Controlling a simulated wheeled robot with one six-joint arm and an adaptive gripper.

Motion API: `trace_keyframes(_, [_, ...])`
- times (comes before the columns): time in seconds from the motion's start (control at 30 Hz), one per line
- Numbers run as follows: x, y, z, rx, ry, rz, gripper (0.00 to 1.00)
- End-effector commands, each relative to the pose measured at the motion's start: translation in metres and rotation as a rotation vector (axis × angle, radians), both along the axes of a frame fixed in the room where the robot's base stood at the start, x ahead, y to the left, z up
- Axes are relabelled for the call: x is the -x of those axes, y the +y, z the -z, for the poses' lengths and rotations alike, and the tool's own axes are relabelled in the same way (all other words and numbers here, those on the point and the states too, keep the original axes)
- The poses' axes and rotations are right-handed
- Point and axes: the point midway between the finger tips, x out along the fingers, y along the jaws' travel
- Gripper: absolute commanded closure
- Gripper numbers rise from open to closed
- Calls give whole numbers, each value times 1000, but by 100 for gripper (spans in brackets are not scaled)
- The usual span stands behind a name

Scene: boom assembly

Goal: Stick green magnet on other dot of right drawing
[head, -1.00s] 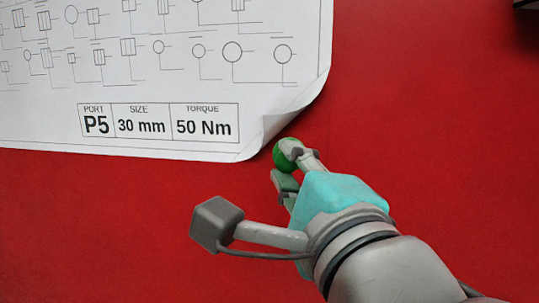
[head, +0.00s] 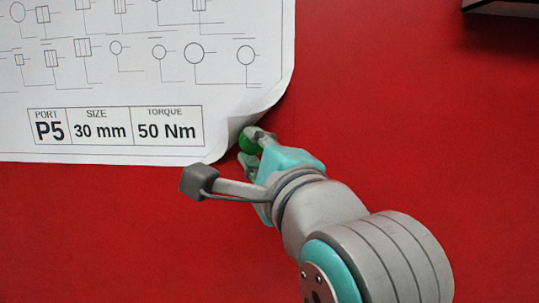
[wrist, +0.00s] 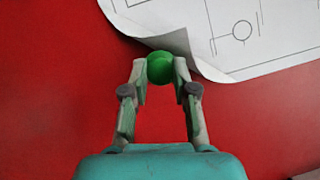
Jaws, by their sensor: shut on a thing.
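The white drawing (head: 150,85) with circles, hatched boxes and a P5, 30 mm, 50 Nm table lies on a red surface (head: 400,120). Its lower right corner (head: 238,122) curls up off the surface. My gripper (head: 253,147) is shut on the green magnet (head: 245,142), right at that curled corner. In the wrist view, the round green magnet (wrist: 160,68) sits between both fingertips, beside the curled edge of the paper (wrist: 175,42). I cannot tell whether the magnet touches the paper. No dot on the corner shows; the curl may hide it.
A dark object (head: 500,7) shows at the top right edge in the head view.

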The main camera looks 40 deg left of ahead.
Motion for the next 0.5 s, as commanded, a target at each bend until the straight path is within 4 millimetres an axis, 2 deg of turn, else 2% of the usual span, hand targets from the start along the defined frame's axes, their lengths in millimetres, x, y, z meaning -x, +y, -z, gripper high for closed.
trace_keyframes(0.5, [-33, 20, 0, 1, 1, 2, 100])
